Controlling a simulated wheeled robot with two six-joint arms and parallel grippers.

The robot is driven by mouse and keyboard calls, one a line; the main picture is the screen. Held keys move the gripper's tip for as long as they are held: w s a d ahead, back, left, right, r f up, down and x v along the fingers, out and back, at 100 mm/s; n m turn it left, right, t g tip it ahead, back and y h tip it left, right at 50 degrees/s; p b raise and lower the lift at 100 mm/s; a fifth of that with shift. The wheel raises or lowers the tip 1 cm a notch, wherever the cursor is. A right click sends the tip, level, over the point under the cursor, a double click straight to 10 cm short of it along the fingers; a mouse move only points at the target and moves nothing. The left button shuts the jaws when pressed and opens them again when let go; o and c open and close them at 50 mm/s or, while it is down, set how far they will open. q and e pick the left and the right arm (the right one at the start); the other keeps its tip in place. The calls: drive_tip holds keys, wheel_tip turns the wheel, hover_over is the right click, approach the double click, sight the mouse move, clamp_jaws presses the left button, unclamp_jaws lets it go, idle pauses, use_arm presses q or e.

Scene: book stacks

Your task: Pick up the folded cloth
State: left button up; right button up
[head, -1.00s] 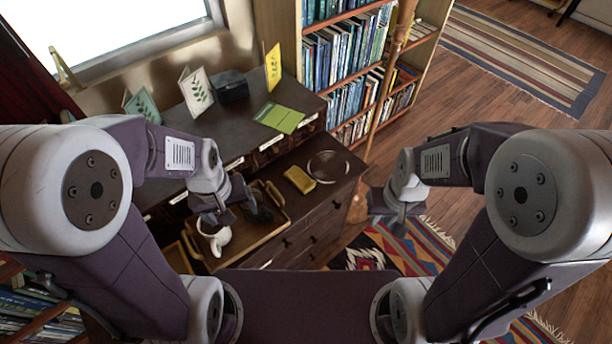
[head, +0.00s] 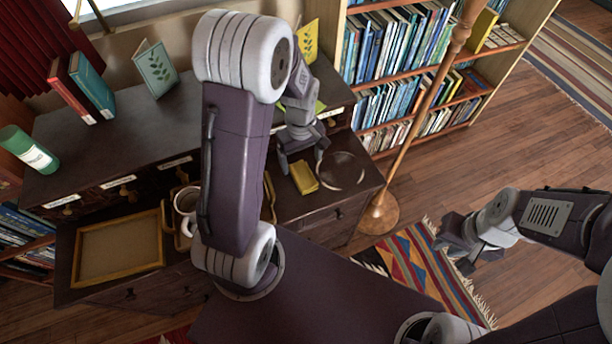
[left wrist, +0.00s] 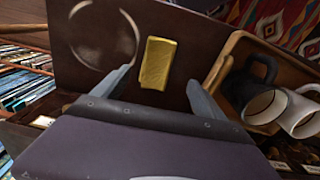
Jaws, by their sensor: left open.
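The folded cloth (head: 304,178) is a small yellow-gold rectangle lying flat on the dark lower top of the cabinet. It also shows in the left wrist view (left wrist: 157,63). My left gripper (head: 302,165) is open and empty just above and behind the cloth in the head view. In the left wrist view its two fingers (left wrist: 158,78) stand apart, one on each side of the cloth's near end. I see no contact with the cloth. My right gripper (head: 453,254) hangs over the floor and rug at the right, its fingers apart and empty.
A round glass-like dish (head: 342,170) lies right beside the cloth. A wooden pole (head: 432,110) stands right of the cabinet. An empty-looking framed tray (head: 120,250) is further left.

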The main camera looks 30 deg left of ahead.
sight(304, 175)
use_arm(q)
drive_tip(key=f, duration=0.3)
drive_tip(key=shift+w+d+f, duration=0.1)
drive_tip(key=shift+w+d, duration=0.2)
drive_tip(key=shift+w, duration=0.05)
drive_tip(key=shift+s+f+b, duration=0.1)
drive_tip(key=shift+f+b, duration=0.1)
drive_tip(key=shift+b, duration=0.1)
wheel_tip(304, 175, down, 4)
drive_tip(key=shift+s+f+b, duration=0.1)
drive_tip(key=shift+b, duration=0.4)
drive_tip(key=shift+f, duration=0.25)
drive_tip(key=c, duration=1.4)
use_arm(e)
drive_tip(key=shift+w+d+f, duration=0.1)
drive_tip(key=shift+w+f, duration=0.05)
drive_tip(key=shift+f, duration=0.4)
drive_tip(key=shift+w+d+f, duration=0.1)
drive_tip(key=shift+f, duration=0.45)
